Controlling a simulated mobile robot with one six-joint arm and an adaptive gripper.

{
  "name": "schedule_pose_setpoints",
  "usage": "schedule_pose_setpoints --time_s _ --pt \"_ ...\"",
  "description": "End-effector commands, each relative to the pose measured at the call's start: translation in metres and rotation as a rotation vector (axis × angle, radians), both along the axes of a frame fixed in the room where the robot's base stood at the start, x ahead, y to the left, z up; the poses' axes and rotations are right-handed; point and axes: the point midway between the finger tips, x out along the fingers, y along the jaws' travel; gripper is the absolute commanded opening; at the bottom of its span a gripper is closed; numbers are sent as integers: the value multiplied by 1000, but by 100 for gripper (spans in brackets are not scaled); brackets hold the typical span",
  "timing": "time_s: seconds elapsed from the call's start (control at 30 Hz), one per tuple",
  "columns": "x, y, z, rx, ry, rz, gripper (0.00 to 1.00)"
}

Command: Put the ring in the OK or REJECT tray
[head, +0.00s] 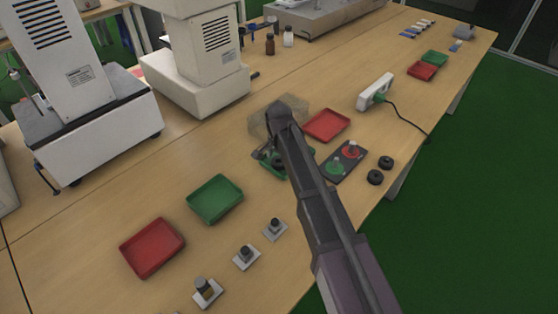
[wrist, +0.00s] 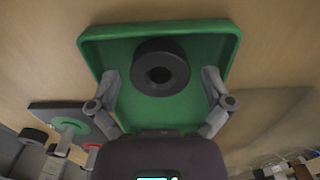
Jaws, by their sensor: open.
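A black ring (wrist: 161,70) appears to lie flat inside a green tray (wrist: 215,40) in the wrist view. My gripper (wrist: 161,80) is open over this tray, one finger on each side of the ring, with gaps to it. In the head view, my gripper (head: 266,152) is above the green tray (head: 272,168), which my arm partly covers; the ring there is hidden. A red tray (head: 327,125) stands just beyond it and looks empty. Two more black rings (head: 375,177) (head: 386,162) lie on the table near its right edge.
A dark plate (head: 345,161) with a green and a red disc lies beside the trays. Another green tray (head: 215,199) and red tray (head: 153,247) stand at the left, near several small gauge blocks (head: 246,256). A power strip (head: 375,91) with a cable stands beyond. White machines (head: 195,60) line the back.

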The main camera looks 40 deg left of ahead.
Motion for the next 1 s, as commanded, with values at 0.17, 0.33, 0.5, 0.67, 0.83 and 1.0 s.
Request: schedule_pose_setpoints --time_s 0.17,0.33,0.5,0.67,0.83,1.0 --pt "0 0 3 0 0 0 100" --pt "0 0 11 0 0 0 100" --pt "0 0 23 0 0 0 100" --pt "0 0 37 0 0 0 100" --pt "0 0 51 0 0 0 100" --pt "0 0 66 0 0 0 100"
